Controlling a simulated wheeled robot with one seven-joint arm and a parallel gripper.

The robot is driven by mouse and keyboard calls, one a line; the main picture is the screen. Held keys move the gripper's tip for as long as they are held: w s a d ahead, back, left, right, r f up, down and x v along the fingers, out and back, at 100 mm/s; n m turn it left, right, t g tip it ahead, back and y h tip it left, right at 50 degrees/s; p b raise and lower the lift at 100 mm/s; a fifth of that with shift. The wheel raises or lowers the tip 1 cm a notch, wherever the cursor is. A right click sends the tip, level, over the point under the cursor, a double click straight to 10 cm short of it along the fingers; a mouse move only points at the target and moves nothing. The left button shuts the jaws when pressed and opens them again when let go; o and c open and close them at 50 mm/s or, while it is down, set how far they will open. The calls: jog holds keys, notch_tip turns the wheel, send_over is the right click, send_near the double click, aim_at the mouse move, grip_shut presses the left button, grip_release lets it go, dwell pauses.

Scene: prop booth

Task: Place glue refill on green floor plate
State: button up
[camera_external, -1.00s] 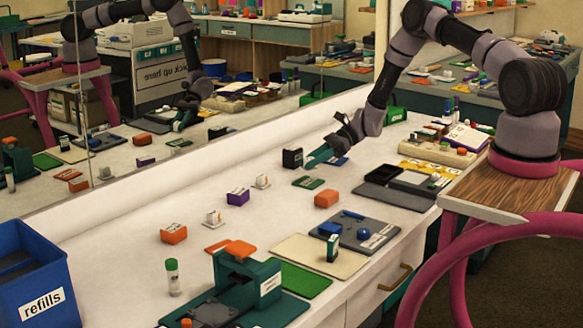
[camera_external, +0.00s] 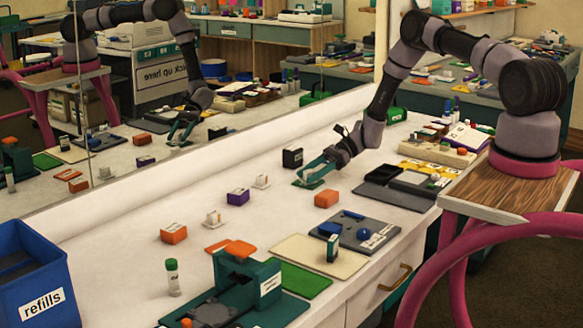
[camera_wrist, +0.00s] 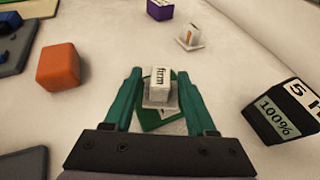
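A small white block on a white base (camera_wrist: 158,90), with black lettering that looks like "firm", stands over a small green plate (camera_wrist: 152,124). I take it for the glue refill, but its name is not readable. My gripper (camera_wrist: 159,75) reaches down with one teal finger on each side of the block. The fingers look apart, with slight gaps beside the block. In the external view my gripper (camera_external: 312,174) is low over the green plate (camera_external: 303,184), and the block is mostly hidden.
A black box (camera_external: 292,157) stands close behind my gripper. An orange block (camera_external: 326,198), a purple block (camera_external: 237,196) and a white block (camera_external: 261,181) stand nearby. A grey tray (camera_external: 370,236) and a larger green mat (camera_external: 302,280) lie nearer the front.

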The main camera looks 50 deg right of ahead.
jog(key=shift+r, duration=0.15)
jog(key=shift+s+d+r, duration=0.1)
jog(key=shift+d+r, duration=0.05)
jog(key=shift+d, duration=0.15)
jog(key=v, duration=1.1)
jog(key=shift+s+d, duration=0.1)
jog(key=shift+s, duration=0.05)
jog(key=s+a+r+n+g+h, duration=0.1)
jog(key=s+a+r+n+h, duration=0.2)
jog(key=r, duration=0.8)
jog(key=s+a+r+n+g+h, duration=0.1)
jog(key=s+a+r+n, duration=0.25)
jog(key=r, duration=0.65)
jog(key=s+a+r+n+g+h, duration=0.15)
jog(key=a+r+n, duration=0.25)
jog(key=r, duration=0.7)
jog(key=s+a+r+n+t+h, duration=0.1)
jog(key=s+r, duration=0.3)
jog(key=s, duration=0.4)
jog(key=s+a+r+n+t+h, duration=0.2)
jog(key=s+r+n, duration=0.2)
jog(key=s, duration=0.5)
jog(key=s+a+r+n+t+h, duration=0.2)
jog(key=s+r, duration=0.4)
jog(key=s, duration=0.3)
jog(key=shift+r+n+t, duration=0.25)
jog(key=shift+n+t, duration=0.1)
jog(key=shift+n, duration=0.1)
